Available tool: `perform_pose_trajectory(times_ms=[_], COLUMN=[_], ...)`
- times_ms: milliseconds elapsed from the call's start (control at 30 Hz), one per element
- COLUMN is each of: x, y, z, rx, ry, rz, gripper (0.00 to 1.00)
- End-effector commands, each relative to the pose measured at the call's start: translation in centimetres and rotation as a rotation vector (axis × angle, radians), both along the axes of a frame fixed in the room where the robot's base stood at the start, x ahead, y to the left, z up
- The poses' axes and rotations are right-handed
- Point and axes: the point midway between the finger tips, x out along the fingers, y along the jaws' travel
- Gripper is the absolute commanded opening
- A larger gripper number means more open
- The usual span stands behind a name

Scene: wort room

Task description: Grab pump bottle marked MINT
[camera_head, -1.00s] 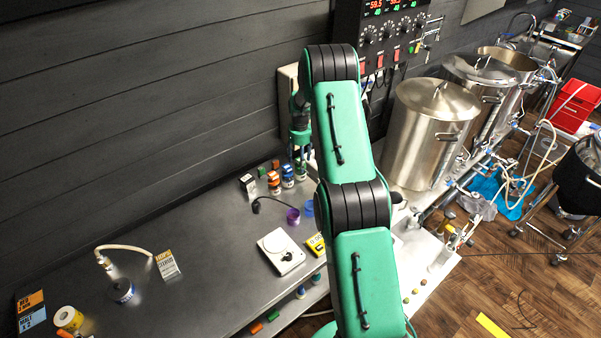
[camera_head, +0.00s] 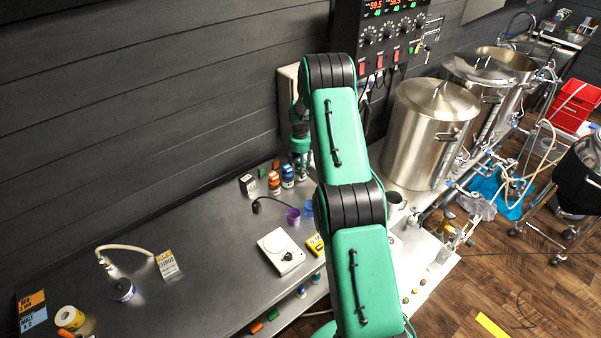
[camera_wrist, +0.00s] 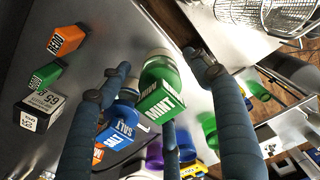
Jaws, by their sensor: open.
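The MINT pump bottle (camera_wrist: 160,85) has a green body and a green label with white letters; it shows in the wrist view between the fingers of my gripper (camera_wrist: 157,70). The fingers are open, with one on each side of the bottle and visible gaps. I cannot tell whether any finger touches it. In the head view my gripper (camera_head: 300,160) is at the back of the steel counter, beside a blue-labelled bottle (camera_head: 287,176). The MINT bottle is mostly hidden there.
The blue SALT bottle (camera_wrist: 122,130) stands close by the left finger. An orange bottle (camera_head: 273,183), small boxes (camera_wrist: 40,108) and a purple cup (camera_head: 293,216) are near. A white scale (camera_head: 281,251) sits in front. Large steel kettles (camera_head: 430,130) stand to the right.

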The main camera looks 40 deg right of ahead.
Motion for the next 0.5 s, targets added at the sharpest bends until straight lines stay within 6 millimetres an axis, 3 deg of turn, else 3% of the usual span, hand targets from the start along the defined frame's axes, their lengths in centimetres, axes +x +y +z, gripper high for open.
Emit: perform_pose_trajectory(times_ms=[200, 500], x=[0.0, 0.0], y=[0.0, 0.0], z=[-2.0, -2.8], rx=[0.000, 0.000], ry=[0.000, 0.000], rz=[0.000, 0.000], gripper=[0.63, 0.63])
